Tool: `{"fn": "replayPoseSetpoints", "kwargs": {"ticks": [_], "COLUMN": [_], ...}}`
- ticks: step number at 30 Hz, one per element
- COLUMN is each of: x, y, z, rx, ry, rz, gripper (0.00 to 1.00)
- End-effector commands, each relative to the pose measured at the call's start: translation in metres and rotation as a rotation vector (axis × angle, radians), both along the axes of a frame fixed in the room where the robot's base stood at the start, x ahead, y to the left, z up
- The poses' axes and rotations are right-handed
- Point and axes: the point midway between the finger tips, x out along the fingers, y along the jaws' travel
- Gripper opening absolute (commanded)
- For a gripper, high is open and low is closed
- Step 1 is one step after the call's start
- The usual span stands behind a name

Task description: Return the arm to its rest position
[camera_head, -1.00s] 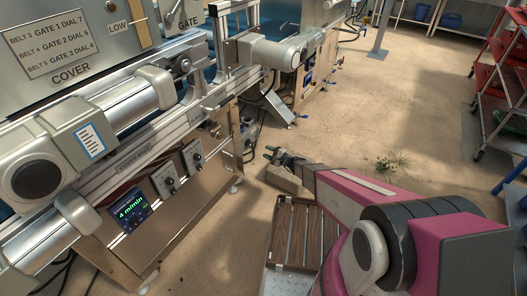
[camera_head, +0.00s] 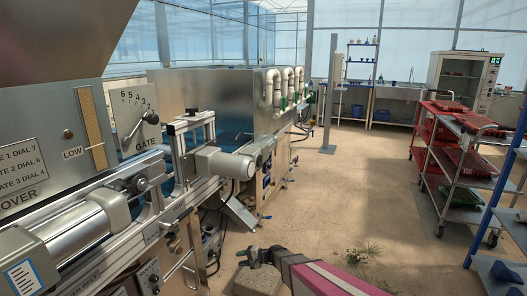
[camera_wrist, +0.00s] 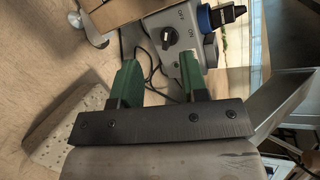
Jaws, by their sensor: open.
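My gripper (camera_head: 262,254) shows low in the middle of the head view, at the end of my pink and grey arm. It is over the floor, to the right of the seeder line. In the wrist view my gripper (camera_wrist: 158,80) has two green fingers standing well apart, with nothing between them. A grey control box (camera_wrist: 177,32) with a black knob lies beyond the fingers in that view. Most of my arm is below the head view's edge.
The seeder machine (camera_head: 215,95) with its gate dial (camera_head: 140,120) fills the left. A post (camera_head: 330,95) stands farther back.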

Motion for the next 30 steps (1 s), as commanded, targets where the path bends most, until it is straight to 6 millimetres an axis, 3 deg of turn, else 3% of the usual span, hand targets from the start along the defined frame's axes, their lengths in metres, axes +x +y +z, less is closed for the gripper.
{"fn": "replayPoseSetpoints", "kwargs": {"ticks": [1, 3, 8, 21, 25, 30], "x": [-0.015, -0.028, -0.059, -0.136, -0.148, -0.152], "y": [-0.015, -0.033, -0.083, -0.251, -0.281, -0.297], "z": [0.019, 0.033, 0.062, 0.145, 0.162, 0.17], "rx": [-0.063, -0.16, -0.396, -1.088, -1.214, -1.279], "ry": [-0.02, -0.042, -0.082, -0.117, -0.112, -0.108], "rz": [0.037, 0.091, 0.198, 0.359, 0.371, 0.377], "gripper": [0.4, 0.4, 0.4, 0.4, 0.4, 0.4]}}
